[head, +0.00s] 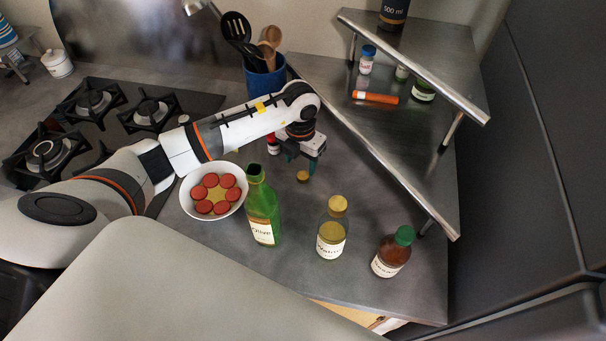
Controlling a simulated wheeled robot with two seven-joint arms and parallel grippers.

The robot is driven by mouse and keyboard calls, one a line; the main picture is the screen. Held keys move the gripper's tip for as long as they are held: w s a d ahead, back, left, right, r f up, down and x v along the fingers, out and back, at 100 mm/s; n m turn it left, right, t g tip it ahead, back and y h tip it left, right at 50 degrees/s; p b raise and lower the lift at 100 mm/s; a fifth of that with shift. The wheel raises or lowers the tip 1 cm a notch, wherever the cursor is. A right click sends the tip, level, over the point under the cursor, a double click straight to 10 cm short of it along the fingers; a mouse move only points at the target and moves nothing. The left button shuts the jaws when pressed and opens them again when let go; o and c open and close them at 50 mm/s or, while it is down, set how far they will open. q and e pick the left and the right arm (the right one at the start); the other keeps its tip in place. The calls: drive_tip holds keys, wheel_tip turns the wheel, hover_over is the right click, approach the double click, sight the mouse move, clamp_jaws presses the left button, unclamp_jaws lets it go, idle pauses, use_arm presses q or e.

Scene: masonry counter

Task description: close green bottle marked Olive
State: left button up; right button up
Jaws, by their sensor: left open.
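The green bottle marked Olive (263,209) stands upright on the grey counter, right of a white bowl. Its neck top looks dark and uncapped. A small gold cap (303,176) lies on the counter to the right of and behind the bottle's neck. My left gripper (300,158) points down just behind this cap, open, with no object seen between its fingers. Part of a red-topped item (272,144) shows beside the gripper, mostly hidden by my arm. My right gripper is not in view.
A gold-capped bottle (332,228) and a green-capped brown bottle (391,252) stand to the right. The white bowl (184,196) holds red slices. A metal shelf (440,190) rises at the right, a blue utensil holder (264,82) behind. A gas hob (110,128) is left.

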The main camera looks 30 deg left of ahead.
sight(303, 175)
use_arm(q)
drive_tip(key=f, duration=0.1)
drive_tip(key=f+p, duration=0.1)
drive_tip(key=f, duration=0.1)
drive_tip(key=f+p, duration=0.1)
drive_tip(key=shift+d+f, duration=0.2)
drive_tip(key=shift+d, duration=0.15)
drive_tip(key=shift+f, duration=0.25)
drive_tip(key=shift+c, duration=0.5)
drive_tip(key=c, duration=1)
